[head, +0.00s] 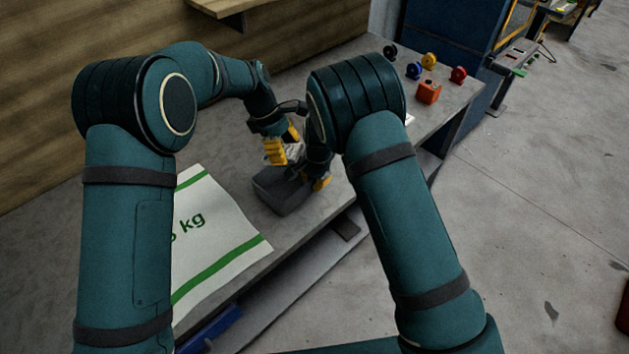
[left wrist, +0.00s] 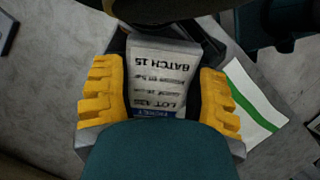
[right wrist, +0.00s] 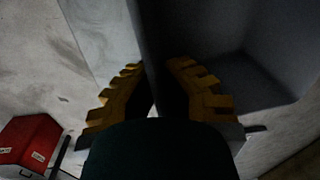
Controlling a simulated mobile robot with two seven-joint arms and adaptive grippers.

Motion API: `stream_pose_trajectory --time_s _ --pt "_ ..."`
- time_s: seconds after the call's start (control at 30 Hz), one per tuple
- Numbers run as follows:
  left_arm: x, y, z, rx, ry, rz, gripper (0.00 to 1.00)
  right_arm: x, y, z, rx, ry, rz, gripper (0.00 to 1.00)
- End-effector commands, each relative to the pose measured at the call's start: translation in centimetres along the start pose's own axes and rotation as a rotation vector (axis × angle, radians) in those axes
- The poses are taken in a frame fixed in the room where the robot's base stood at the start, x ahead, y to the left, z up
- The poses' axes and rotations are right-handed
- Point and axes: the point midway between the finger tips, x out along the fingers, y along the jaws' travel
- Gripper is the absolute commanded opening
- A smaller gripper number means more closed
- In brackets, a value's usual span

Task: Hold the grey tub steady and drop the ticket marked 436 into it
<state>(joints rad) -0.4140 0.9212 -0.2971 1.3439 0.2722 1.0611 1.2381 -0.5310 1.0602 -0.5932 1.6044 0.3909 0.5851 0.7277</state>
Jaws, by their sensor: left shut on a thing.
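The grey tub (head: 283,196) stands on the workbench near its front edge. My right gripper (head: 318,183) is at the tub's right side; in the right wrist view its fingers (right wrist: 156,68) are closed on either side of the tub's wall (right wrist: 220,45). My left gripper (head: 283,145) is above the tub and shut on a white printed ticket (head: 294,152). In the left wrist view the ticket (left wrist: 163,75) sits between the yellow fingers (left wrist: 163,92), its text upside down, with BATCH 15 and a LOT number beginning 43. Its lower end is hidden by my gripper.
A white sack with green stripes (head: 214,235) lies flat on the bench (head: 240,155), left of the tub. Coloured spools (head: 428,61) and an orange block (head: 428,92) are at the bench's far end. A red box (right wrist: 30,140) is on the floor.

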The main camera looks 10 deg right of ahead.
Motion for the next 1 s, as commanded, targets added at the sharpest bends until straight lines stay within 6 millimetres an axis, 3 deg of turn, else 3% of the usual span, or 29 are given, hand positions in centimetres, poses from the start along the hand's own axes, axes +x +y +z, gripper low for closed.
stream_pose_trajectory --time_s 0.13,0.17,0.2,0.23,0.67,1.0 --pt "0.9 0.0 -0.4 -0.001 -0.001 -0.001 0.25 0.1 0.1 0.1 0.000 -0.002 0.004 0.00" --pt "0.9 0.0 -0.3 0.000 -0.001 0.001 0.71 0.1 0.1 0.1 0.000 -0.002 0.004 0.00" --pt "0.8 0.0 -0.3 0.000 0.000 0.001 0.85 0.1 0.1 0.1 0.000 -0.002 0.004 0.00" --pt "0.8 0.0 -0.3 0.000 0.000 0.001 0.91 0.1 0.1 0.1 0.000 -0.002 0.004 0.00" --pt "0.0 0.0 -0.3 0.000 0.000 0.002 0.91 0.1 0.1 0.1 0.000 -0.002 0.003 0.00" --pt "-6.4 0.1 -0.3 0.001 0.001 0.005 0.91 0.1 0.1 0.1 0.000 -0.002 0.003 0.00"
